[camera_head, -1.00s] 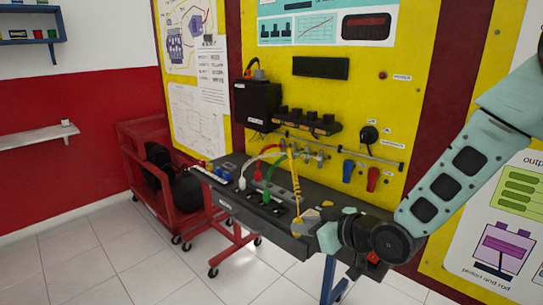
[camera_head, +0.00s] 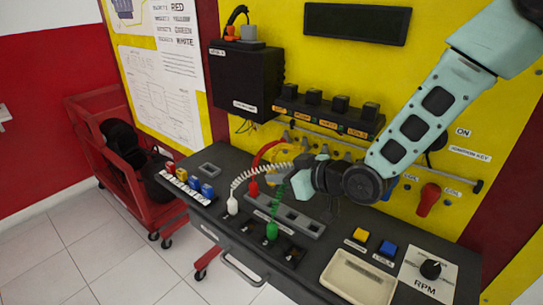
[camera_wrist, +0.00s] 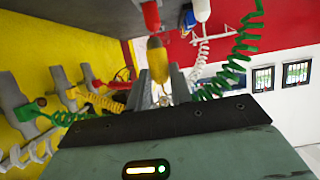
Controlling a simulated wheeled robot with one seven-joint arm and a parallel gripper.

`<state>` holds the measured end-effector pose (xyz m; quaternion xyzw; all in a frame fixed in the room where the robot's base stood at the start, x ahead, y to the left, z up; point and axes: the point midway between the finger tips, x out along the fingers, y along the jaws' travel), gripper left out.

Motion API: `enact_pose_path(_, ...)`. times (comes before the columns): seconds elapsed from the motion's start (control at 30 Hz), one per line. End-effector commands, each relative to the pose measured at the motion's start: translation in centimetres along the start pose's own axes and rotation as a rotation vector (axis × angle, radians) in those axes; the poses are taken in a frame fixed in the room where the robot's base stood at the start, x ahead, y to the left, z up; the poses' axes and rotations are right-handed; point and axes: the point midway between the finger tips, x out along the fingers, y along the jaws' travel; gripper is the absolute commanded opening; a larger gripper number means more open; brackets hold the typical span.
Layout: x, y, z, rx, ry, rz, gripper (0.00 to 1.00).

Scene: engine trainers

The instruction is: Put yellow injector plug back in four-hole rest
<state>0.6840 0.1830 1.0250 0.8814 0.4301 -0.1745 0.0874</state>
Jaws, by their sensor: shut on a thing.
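The yellow plug (camera_wrist: 157,60) is between the fingers of my gripper (camera_wrist: 168,85) in the wrist view. My gripper also shows in the head view (camera_head: 276,178), just above the bench and beside the grey four-hole rest (camera_head: 298,218). The yellow plug is mostly hidden there. The red plug (camera_head: 253,191) stands upright at the left end of the rest; it also shows beyond the yellow plug in the wrist view (camera_wrist: 150,15). The white plug (camera_head: 232,206) and green plug (camera_head: 271,231) stand farther forward on the bench. I cannot tell whether the yellow plug touches the rest.
Coiled green (camera_head: 276,200) and white (camera_head: 250,174) cords run close to my gripper. A rail with injectors crosses the yellow panel behind. Coloured buttons (camera_head: 182,178) are at left; a beige tray (camera_head: 357,276) and RPM knob (camera_head: 431,269) are at right.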

Motion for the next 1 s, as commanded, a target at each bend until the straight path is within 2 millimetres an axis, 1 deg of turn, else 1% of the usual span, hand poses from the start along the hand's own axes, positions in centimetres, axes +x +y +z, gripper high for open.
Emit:
enact_pose_path(0.27, 0.3, 0.0, 0.7, 0.0, -0.001, 0.0, 0.0)
enact_pose_path(0.8, 2.0, 0.0, 4.9, 0.0, 0.0, 0.0, 0.0)
enact_pose_path(1.0, 2.2, 0.0, 5.2, 0.0, 0.0, 0.0, 0.0)
